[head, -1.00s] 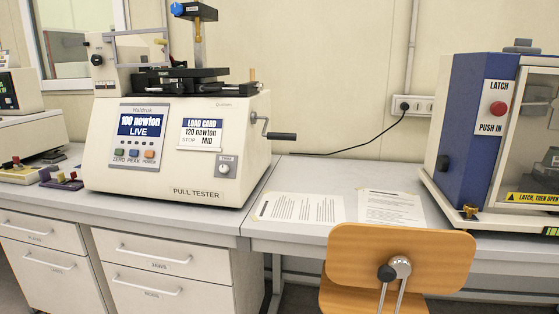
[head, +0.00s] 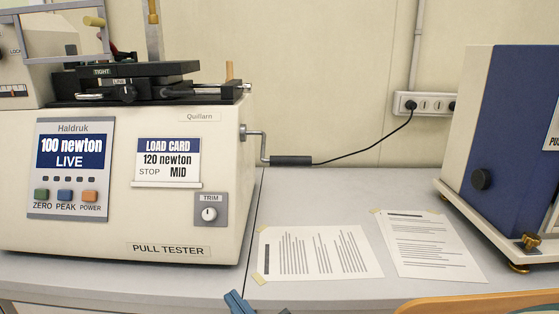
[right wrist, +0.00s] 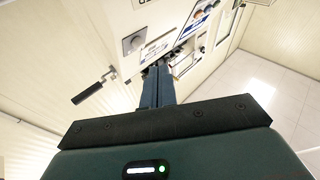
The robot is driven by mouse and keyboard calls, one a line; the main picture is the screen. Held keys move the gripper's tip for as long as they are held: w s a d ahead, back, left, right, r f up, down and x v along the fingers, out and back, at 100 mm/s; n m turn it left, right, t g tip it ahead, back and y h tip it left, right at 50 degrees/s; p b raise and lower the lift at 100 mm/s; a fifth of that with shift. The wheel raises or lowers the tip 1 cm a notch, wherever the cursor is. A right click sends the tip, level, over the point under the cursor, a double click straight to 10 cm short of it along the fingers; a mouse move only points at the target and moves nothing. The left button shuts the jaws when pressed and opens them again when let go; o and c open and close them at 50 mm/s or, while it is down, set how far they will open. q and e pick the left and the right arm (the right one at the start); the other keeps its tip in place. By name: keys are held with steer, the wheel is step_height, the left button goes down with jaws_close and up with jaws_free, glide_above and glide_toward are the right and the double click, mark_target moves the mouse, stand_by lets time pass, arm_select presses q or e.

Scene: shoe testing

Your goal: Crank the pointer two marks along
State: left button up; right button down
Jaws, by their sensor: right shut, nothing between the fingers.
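The cream pull tester (head: 120,225) stands on the bench at left. Its crank (head: 290,160) sticks out from the right side, with a dark grip lying level. The crank also shows at left in the right wrist view (right wrist: 88,93), apart from the fingers. A small scale with orange on it (head: 13,91) is at the left edge; I cannot make out a pointer there. My right gripper (head: 238,302) shows only blue fingertips at the bottom of the head view, below and left of the crank. In the right wrist view its blue fingers (right wrist: 158,85) are shut and empty.
Two taped printed sheets (head: 320,252) lie on the grey bench right of the tester. A blue and cream machine (head: 505,150) stands at far right. A black cable runs to a wall socket (head: 425,104). A wooden chair back (head: 480,305) is at bottom right.

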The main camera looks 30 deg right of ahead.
steer(key=w+d+r+m+h+p, duration=0.3)
steer(key=d+r+m+h, duration=0.8)
steer(key=r+h, duration=0.45)
steer(key=w+d+r+n+g+p, duration=0.1)
steer(key=w+d+r, duration=0.4)
steer(key=w+d, duration=0.25)
arm_select(q)
steer(key=shift+s+d+r+m+b, duration=0.15)
steer(key=shift+r+b, duration=0.15)
steer(key=shift+b, duration=0.75)
steer(key=shift+s+d+r+m+b, duration=0.15)
steer(key=shift+r+b, duration=0.15)
steer(key=shift+b, duration=0.7)
arm_select(e)
steer(key=shift+h, duration=0.25)
steer(key=shift+w+d+f, duration=0.1)
steer(key=shift+w+f, duration=0.45)
steer(key=shift+f, duration=0.25)
steer(key=shift+w+d+f, duration=0.1)
steer(key=shift+w+f, duration=0.4)
steer(key=shift+f, duration=0.25)
steer(key=shift+w+d+f, duration=0.1)
steer(key=shift+w+f, duration=0.45)
steer(key=shift+f, duration=0.25)
arm_select(q)
steer(key=shift+w+a, duration=0.1)
steer(key=shift+w, duration=0.05)
